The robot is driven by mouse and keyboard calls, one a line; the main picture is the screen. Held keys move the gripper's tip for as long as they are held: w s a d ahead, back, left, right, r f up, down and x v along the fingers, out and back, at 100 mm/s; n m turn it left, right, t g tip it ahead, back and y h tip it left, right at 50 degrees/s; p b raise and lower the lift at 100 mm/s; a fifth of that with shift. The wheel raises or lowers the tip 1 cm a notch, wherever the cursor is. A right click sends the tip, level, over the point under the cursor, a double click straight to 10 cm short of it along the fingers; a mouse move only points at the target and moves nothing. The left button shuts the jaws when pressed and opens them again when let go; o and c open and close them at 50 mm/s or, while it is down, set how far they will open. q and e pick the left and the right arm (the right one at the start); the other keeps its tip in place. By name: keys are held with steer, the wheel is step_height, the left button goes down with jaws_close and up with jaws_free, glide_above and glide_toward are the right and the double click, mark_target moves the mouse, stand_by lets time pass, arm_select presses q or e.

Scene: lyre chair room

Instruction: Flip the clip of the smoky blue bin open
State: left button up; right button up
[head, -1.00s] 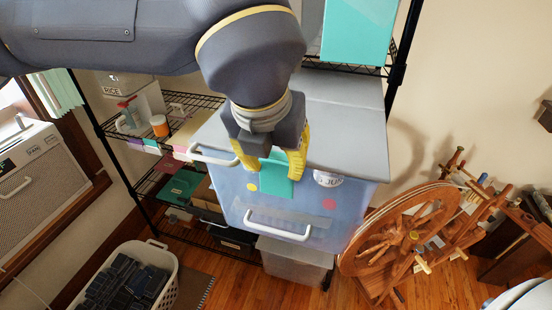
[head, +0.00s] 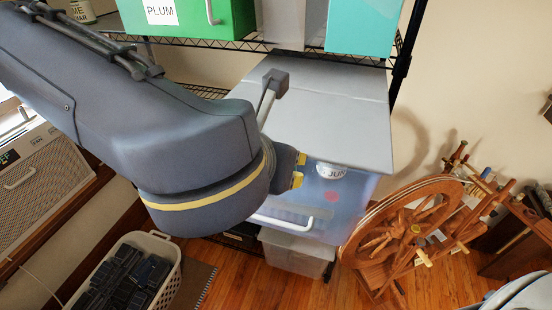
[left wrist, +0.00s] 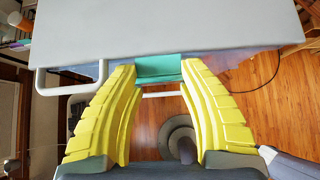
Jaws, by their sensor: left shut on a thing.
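The smoky blue bin (head: 350,195) has a grey lid (head: 325,110) and stands on a wire rack. Its teal clip (left wrist: 158,66) shows at the lid's front edge in the left wrist view, between the yellow fingertips of my left gripper (left wrist: 158,72). The gripper is shut on the clip. In the head view my left gripper (head: 294,170) is at the bin's upper front, and my forearm and wrist hide the clip and the bin's left front. How far the clip is tilted cannot be told. My right gripper is in neither view.
A green bin labelled PLUM (head: 165,15) and a teal bin (head: 362,27) stand on the shelf above. A wooden spinning wheel (head: 410,235) is at the right. A white laundry basket (head: 165,250) and a clear bin (head: 297,250) are below.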

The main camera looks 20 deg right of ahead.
arm_select(q)
steer(key=shift+a+f, duration=0.1)
steer(key=shift+f, duration=0.15)
steer(key=o, duration=1.5)
steer(key=shift+r, duration=0.15)
steer(key=shift+r, duration=5)
step_height(320, 180, down, 10)
steer(key=shift+r, duration=0.1)
